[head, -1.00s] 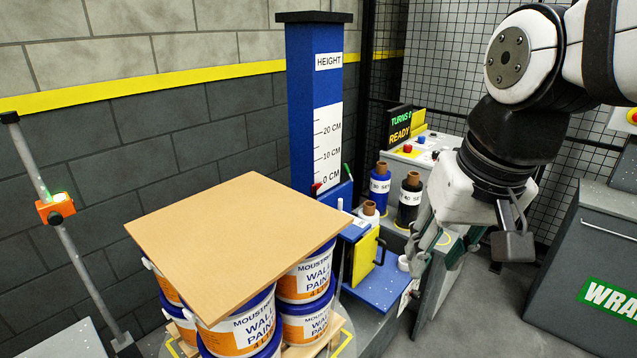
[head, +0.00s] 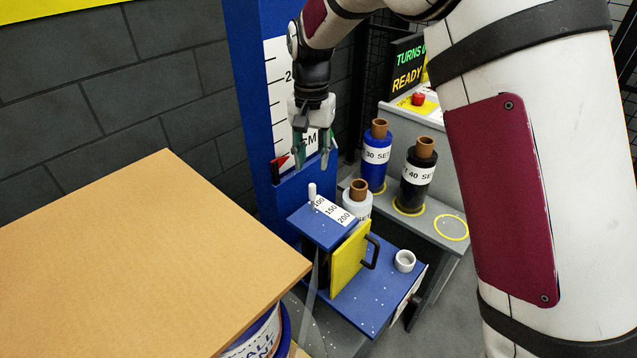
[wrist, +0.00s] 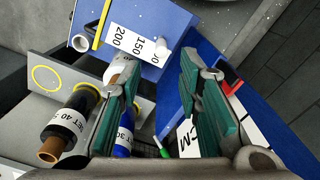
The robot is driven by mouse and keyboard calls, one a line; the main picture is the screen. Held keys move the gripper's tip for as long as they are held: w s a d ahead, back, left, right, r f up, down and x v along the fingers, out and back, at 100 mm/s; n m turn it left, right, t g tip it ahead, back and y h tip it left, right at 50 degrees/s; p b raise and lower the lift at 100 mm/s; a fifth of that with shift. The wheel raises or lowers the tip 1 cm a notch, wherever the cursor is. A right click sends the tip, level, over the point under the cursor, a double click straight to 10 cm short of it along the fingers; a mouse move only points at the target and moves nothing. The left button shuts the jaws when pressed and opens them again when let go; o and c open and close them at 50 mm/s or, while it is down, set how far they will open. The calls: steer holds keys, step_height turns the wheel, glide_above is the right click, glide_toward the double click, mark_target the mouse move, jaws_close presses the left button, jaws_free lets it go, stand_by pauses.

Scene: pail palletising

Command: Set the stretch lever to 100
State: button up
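The stretch lever (head: 312,192) is a small white upright peg on top of the blue carriage (head: 316,229), beside a white scale (head: 331,209) marked 100, 150 and 200. The peg stands at the 100 end of the scale; its exact setting is hard to tell. My gripper (head: 311,166) hangs above the lever, fingers down, apart from it. In the wrist view its two green-padded fingers (wrist: 160,70) are spread with nothing between them.
The blue height column (head: 248,110) with its red pointer (head: 279,162) stands close behind my gripper. Film rolls, one blue (head: 376,158) and one black (head: 416,180), stand to the right. A yellow panel (head: 350,262) is on the carriage front. A brown board (head: 150,260) fills the left.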

mark_target(312, 193)
steer(key=shift+w+f, duration=0.3)
steer(key=shift+w, duration=0.05)
steer(key=shift+f, duration=0.3)
step_height(312, 193, down, 13)
steer(key=shift+b, duration=0.7)
jaws_close()
